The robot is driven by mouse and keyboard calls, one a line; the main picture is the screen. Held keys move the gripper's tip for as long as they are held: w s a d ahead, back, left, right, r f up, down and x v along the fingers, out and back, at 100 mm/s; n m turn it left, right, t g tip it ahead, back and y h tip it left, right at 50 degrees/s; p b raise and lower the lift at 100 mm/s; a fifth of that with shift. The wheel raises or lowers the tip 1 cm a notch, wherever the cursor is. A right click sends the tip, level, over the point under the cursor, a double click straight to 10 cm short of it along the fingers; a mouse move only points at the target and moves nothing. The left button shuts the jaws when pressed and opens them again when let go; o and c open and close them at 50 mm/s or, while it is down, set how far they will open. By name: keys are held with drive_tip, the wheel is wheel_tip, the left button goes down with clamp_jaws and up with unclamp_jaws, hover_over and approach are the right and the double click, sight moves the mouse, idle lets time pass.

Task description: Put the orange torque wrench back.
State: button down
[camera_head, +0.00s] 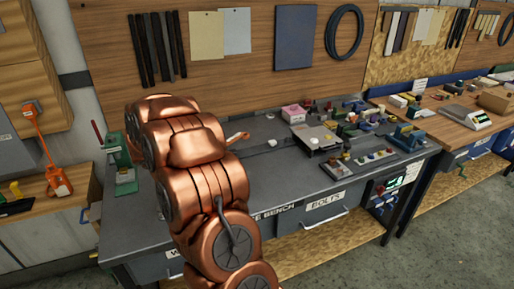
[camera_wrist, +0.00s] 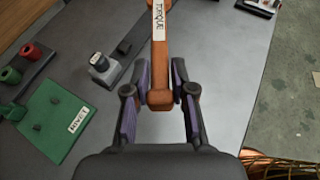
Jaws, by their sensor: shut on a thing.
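The orange torque wrench (camera_wrist: 160,60) shows in the wrist view, with a white label reading TORQUE along it. My gripper (camera_wrist: 160,97) is shut on its near end, with a purple-padded finger on each side. The wrench points away from my gripper, and its far end runs out of the frame at the top. Grey bench top shows below it. In the head view my arm hides the gripper and most of the wrench. A small orange piece (camera_head: 237,137) shows just right of my arm there, probably part of the wrench.
A green tray (camera_wrist: 55,118) with a white label lies left of my gripper. A small grey block (camera_wrist: 103,68) and red and green cylinders stand near it. The grey bench (camera_head: 285,180) is crowded at right. Another orange tool (camera_head: 58,181) is at far left.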

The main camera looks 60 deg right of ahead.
sight(257, 190)
drive_tip(key=s+d+f+m+g+y+p, duration=0.1)
drive_tip(key=s+d+m+g, duration=0.3)
drive_tip(key=s, duration=0.8)
drive_tip(key=shift+d+f+m+g+p, duration=0.2)
drive_tip(key=shift+d+m+g+p, duration=0.3)
drive_tip(key=shift+d, duration=0.7)
drive_tip(key=shift+a, duration=0.1)
drive_tip(key=shift+f+b, duration=3.95)
drive_tip(key=shift+f, duration=3.05)
drive_tip(key=c, duration=0.9)
unclamp_jaws()
